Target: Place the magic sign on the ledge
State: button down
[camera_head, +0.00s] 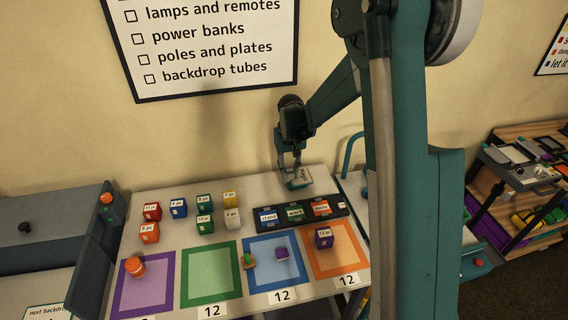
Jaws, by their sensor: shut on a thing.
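The ledge bears a blue sign (268,217), a green sign (295,213) and an orange sign (321,208), each with a white word panel.
Several coloured cubes (179,208) stand left of the ledge. Purple, green, blue and orange framed squares (212,274) line the table front. A wall lies close behind.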

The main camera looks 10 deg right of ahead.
notch_tip(320, 180, up, 17)
jog(key=s+a+n, duration=0.3)
jog(key=a+n, duration=0.4)
jog(key=a, duration=4.2)
jog(key=s+a+n+p, duration=0.1)
jog(key=s+a+n, duration=0.1)
jog(key=s+a, duration=0.95)
jog(key=s+a+n, duration=0.2)
jog(key=s+a, duration=0.6)
jog(key=a, duration=0.7)
jog(key=s+a+n+p, duration=0.1)
jog(key=s+a+n, duration=0.2)
jog(key=s+a, duration=0.85)
notch_tip(320, 180, down, 18)
jog(key=w, duration=0.1)
jog(key=shift+w+a+f, duration=0.2)
jog(key=shift+w+a, duration=0.1)
jog(key=shift+a, duration=0.15)
jog(key=shift+f+b, duration=0.15)
jog(key=shift+b, duration=0.15)
jog(key=shift+f+b, duration=0.75)
jog(key=shift+f, duration=2.5)
